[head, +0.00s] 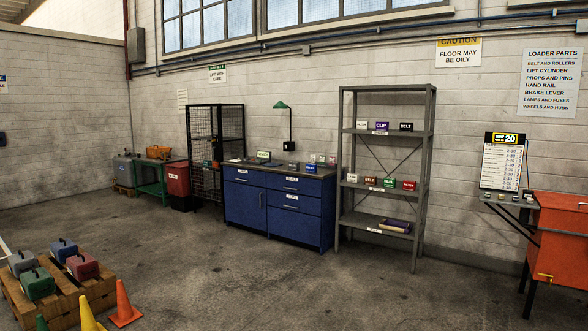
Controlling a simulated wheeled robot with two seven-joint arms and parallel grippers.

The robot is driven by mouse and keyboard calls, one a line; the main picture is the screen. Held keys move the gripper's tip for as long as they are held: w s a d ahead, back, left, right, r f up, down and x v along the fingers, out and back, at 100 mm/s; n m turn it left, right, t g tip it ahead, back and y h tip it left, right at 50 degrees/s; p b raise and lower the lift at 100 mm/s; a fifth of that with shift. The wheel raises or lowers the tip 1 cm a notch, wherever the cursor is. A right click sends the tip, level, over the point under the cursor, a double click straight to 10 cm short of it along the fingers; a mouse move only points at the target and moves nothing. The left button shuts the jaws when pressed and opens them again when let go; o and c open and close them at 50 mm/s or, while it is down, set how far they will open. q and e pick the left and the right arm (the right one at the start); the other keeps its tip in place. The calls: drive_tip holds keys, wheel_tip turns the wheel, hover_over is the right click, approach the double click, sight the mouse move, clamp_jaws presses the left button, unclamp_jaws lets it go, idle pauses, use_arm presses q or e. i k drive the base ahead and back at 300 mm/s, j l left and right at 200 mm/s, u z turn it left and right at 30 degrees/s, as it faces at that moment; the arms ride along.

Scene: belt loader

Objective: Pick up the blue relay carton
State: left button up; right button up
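A small blue carton (311,169) with a white label stands on the top of the blue workbench cabinet (258,205), near its right end. Its label is too small to read for certain. A grey carton (293,166) stands to its left, and light-coloured small boxes (322,159) stand just behind and to its right. Neither of my grippers shows in the head view.
A grey shelf rack (428,150) with labelled cartons stands right of the workbench. A black mesh cage (201,150) stands left. The middle floor is clear.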

sight(310, 167)
drive_tip(key=z, duration=0.2)
drive_tip(key=i+z, duration=0.35)
drive_tip(key=i, duration=6.5)
drive_tip(key=i+u, duration=0.25)
drive_tip(key=i, duration=0.3)
drive_tip(key=i+l+u, duration=0.25)
drive_tip(key=i, duration=0.3)
